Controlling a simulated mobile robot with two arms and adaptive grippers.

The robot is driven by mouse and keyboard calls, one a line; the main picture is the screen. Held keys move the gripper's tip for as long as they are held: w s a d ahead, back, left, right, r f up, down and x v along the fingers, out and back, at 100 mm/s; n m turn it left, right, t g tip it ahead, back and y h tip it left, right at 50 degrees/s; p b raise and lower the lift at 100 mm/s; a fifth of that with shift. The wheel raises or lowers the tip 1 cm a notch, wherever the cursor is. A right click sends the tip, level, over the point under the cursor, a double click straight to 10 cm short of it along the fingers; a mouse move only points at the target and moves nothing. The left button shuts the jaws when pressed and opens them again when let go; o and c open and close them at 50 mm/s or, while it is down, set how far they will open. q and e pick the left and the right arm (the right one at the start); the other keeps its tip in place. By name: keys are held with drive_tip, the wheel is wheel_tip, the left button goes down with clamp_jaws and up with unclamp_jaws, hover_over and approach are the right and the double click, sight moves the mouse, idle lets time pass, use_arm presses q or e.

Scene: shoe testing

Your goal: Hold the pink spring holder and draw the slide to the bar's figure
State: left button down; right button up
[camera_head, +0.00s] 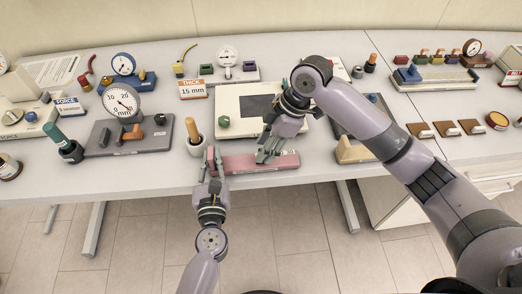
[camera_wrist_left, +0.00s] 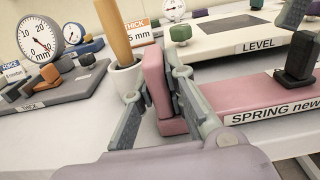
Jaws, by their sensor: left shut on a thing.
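The pink spring holder (camera_head: 284,163) lies at the table's front edge; its label in the left wrist view (camera_wrist_left: 240,97) reads "SPRING" and runs out of frame. My left gripper (camera_head: 213,160) is shut on the pink upright block (camera_wrist_left: 158,90) at the holder's left end, with one finger on each side. A dark block (camera_wrist_left: 298,62), which looks like the slide, stands on the holder further right. My right gripper (camera_head: 269,150) is over the holder with its fingers apart around the dark block's area. Whether they touch it is unclear. The holder's scale is not readable.
Behind the holder is a cream LEVEL board (camera_head: 232,103) with a green knob (camera_head: 224,122).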

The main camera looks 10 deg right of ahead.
drive_tip(key=shift+x, duration=1.45)
drive_tip(key=shift+c, duration=0.2)
clamp_jaws()
